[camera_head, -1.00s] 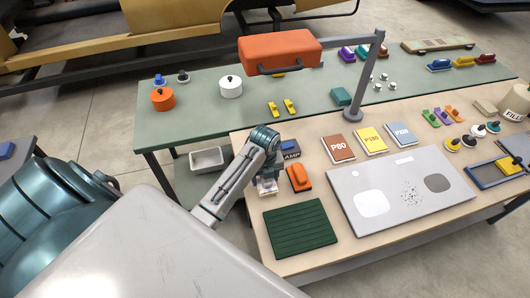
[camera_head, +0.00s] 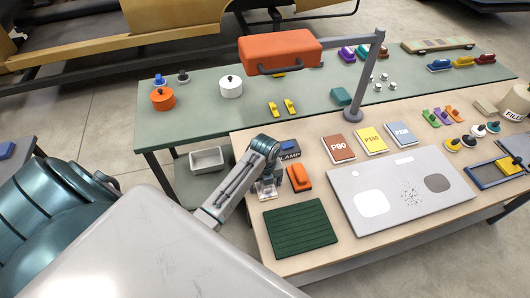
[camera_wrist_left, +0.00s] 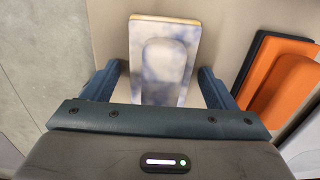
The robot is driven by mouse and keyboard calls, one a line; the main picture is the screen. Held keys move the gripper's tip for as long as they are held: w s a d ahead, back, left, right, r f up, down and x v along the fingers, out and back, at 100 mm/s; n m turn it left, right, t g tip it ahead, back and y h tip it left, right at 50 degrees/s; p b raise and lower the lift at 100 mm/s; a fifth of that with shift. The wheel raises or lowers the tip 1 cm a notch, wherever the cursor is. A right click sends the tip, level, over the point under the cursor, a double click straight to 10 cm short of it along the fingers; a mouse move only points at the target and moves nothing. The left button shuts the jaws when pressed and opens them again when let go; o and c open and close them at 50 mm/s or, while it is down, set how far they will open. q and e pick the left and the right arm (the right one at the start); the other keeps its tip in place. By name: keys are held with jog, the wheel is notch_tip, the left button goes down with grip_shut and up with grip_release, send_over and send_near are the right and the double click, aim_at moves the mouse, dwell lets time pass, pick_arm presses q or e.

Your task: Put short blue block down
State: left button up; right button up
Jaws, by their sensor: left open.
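A short block (camera_wrist_left: 163,65) with a mottled pale blue and white top and a thin yellowish edge lies on the tan worktop between the fingers of my left gripper (camera_wrist_left: 160,78). The gripper is open, with a dark blue finger on each side of the block and a visible gap to each. In the head view the left gripper (camera_head: 274,186) is low over the near left part of the table, and the block (camera_head: 266,190) shows partly beside it. The block's near end is hidden by the gripper body in the wrist view. My right gripper is not in view.
An orange block (camera_head: 299,183) sits close on the right. A dark green ribbed mat (camera_head: 299,229) lies in front, and a grey panel (camera_head: 400,192) lies farther right. A lamp post (camera_head: 366,75) stands farther back.

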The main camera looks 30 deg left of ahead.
pick_arm(q)
notch_tip(320, 180, up, 8)
jog(key=b, duration=0.3)
notch_tip(320, 180, up, 3)
jog(key=shift+r+p, duration=0.15)
jog(key=shift+p, duration=0.85)
jog(key=shift+r+p, duration=0.55)
jog(key=shift+f, duration=0.1)
